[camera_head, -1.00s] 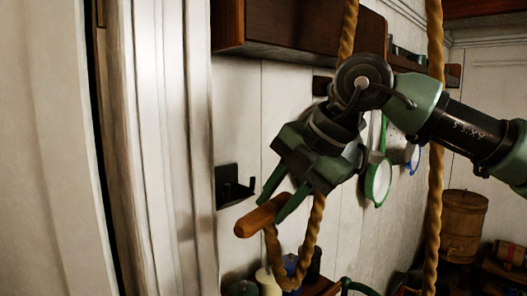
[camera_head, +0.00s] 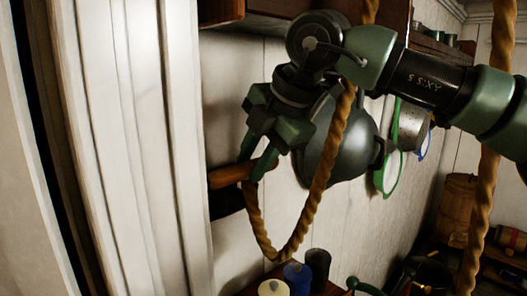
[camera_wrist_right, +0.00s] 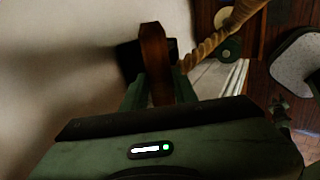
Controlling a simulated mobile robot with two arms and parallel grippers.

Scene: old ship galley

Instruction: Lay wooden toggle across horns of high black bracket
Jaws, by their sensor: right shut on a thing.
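The wooden toggle (camera_head: 226,176) is a short brown bar tied to a thick tan rope (camera_head: 262,240). My right gripper (camera_head: 253,170) is shut on it, and the toggle sticks out to the left of the fingers. The black bracket (camera_head: 226,204) on the white wall is just below and behind the toggle in the head view, partly hidden by it. In the wrist view the toggle (camera_wrist_right: 154,62) stands between my fingers and overlaps the dark bracket (camera_wrist_right: 127,62). I cannot tell whether it touches the horns. My left gripper is not in view.
A white post (camera_head: 135,150) stands close left of the bracket. A dark pan (camera_head: 340,145) and a green-rimmed strainer (camera_head: 390,165) hang to the right. A wooden shelf (camera_head: 280,12) is above. A blue mug (camera_head: 297,277) and other vessels stand below. Another rope (camera_head: 488,150) hangs at right.

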